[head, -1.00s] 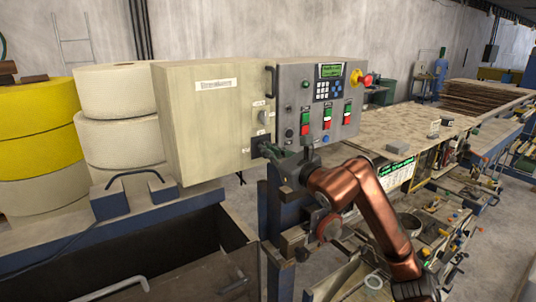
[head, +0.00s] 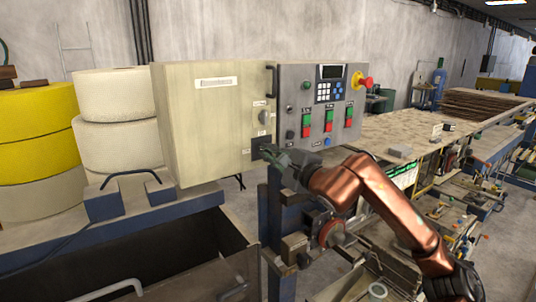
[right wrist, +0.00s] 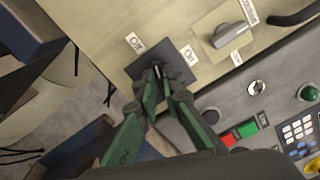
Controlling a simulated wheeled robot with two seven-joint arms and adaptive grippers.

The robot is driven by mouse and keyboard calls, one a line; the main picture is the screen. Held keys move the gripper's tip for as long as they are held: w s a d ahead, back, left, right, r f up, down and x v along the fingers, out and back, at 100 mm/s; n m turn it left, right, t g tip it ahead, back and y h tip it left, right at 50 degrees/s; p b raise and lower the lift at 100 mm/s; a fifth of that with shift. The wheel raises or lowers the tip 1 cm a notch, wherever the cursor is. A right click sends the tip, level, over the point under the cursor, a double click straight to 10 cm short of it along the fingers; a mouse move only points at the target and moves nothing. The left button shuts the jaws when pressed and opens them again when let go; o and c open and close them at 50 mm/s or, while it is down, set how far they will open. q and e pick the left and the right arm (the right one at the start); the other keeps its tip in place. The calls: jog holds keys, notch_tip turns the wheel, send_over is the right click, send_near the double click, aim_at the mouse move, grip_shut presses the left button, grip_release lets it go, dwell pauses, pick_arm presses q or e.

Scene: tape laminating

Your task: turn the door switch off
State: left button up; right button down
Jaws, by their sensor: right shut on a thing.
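The door switch sits on a dark square plate (right wrist: 176,66) on the front of the beige cabinet door (head: 205,120), near its lower right edge. The plate also shows in the head view (head: 258,143). Small labels stand beside it. My right gripper (right wrist: 158,76) is shut on the switch's handle, which its green fingertips mostly hide. The same gripper (head: 268,151) reaches the switch from the right in the head view. My left gripper is not in view.
A rotary knob (right wrist: 229,37) on a pale plate is close to the switch. To the right is the grey control panel (head: 297,90), with a dark display (head: 331,72), several buttons and a red emergency knob (head: 366,82). A black door handle (head: 271,82) stands out above.

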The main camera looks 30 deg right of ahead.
jog(key=shift+f+n, duration=0.15)
jog(key=shift+n, duration=1.85)
jog(key=c, duration=2.1)
grip_release()
jog(key=shift+s, duration=0.1)
jog(key=s, duration=0.4)
jog(key=s+d, duration=0.1)
jog(key=s, duration=0.6)
jog(key=shift+s+d, duration=0.35)
